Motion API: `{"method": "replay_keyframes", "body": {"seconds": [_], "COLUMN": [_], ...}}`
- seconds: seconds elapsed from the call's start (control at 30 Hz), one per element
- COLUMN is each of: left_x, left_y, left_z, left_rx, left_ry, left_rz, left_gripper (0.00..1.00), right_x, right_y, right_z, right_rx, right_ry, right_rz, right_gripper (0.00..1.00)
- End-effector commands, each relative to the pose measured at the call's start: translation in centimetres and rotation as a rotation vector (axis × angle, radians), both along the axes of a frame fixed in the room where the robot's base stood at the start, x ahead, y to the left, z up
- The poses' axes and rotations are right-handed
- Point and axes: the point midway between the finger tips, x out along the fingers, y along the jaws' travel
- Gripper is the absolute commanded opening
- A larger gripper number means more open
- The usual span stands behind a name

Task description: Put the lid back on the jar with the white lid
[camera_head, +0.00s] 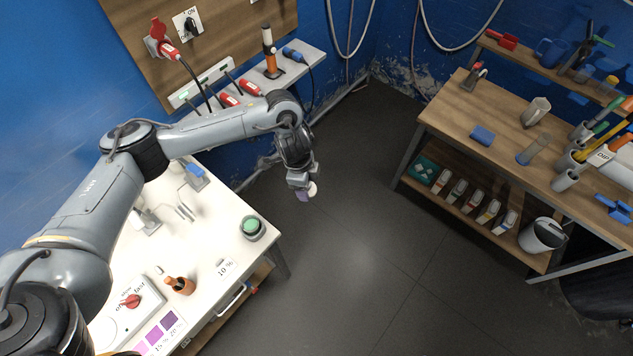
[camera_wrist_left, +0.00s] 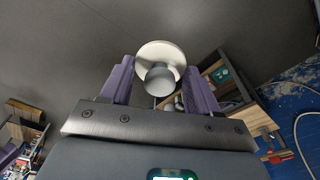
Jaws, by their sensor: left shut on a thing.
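My left gripper (camera_head: 305,192) hangs over the floor, to the right of the white table. Its purple fingers (camera_wrist_left: 157,82) are shut on the white lid (camera_wrist_left: 160,52), a round disc with a grey knob. The lid also shows as a small pale disc (camera_head: 312,188) in the head view. A squat grey round container (camera_head: 252,230) with a green top or green contents stands near the table's right corner; I cannot tell which it is. No jar is clearly recognisable as the lid's own. My right gripper is not in view.
The white table (camera_head: 213,222) also bears a brown vessel (camera_head: 181,286), a panel with a red knob (camera_head: 131,300) and a purple colour chart (camera_head: 158,335). A shelf with plugs (camera_head: 262,80) is behind my arm. A wooden workbench (camera_head: 455,105) stands right, beyond open floor.

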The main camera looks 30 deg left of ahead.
Motion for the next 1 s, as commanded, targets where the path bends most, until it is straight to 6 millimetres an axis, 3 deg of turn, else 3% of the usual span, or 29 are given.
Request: {"method": "replay_keyframes", "body": {"seconds": [0.03,0.1,0.4,0.7,1.0], "left_x": [-1.0,-2.0,-7.2,-11.4,-12.9], "left_y": [1.3,2.8,9.4,14.5,16.3], "left_z": [-2.4,-4.5,-11.1,-14.2,-15.1], "left_rx": [0.0,0.0,0.004,0.003,0.001], "left_ry": [0.013,0.012,0.006,0.003,0.0], "left_rz": [-0.046,-0.102,-0.179,-0.18,-0.181], "left_gripper": [0.32,0.32,0.32,0.32,0.32], "right_x": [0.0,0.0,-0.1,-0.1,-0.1], "right_y": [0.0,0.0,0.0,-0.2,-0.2], "right_z": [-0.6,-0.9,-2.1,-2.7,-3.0], "right_rx": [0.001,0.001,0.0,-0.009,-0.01], "right_ry": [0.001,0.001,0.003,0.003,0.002], "right_rz": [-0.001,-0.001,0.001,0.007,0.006], "right_gripper": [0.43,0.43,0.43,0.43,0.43]}}
